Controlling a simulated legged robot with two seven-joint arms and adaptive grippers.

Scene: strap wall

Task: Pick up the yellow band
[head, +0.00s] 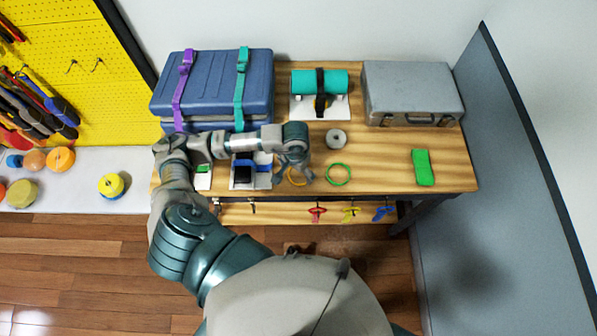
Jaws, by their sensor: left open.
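The yellow band (291,180) lies on the wooden table (385,165) near its front edge. It is a thin ring, partly hidden by my left gripper. My left gripper (297,172) is open and points down right over the band. I cannot tell whether its fingers touch the band. My right gripper is not in view.
A green ring (338,174) lies just right of the gripper, and a grey roll (336,139) behind it. A blue case (215,85), a strapped teal roll (305,83) and a grey case (412,92) stand along the back. A green cloth (423,167) lies at right.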

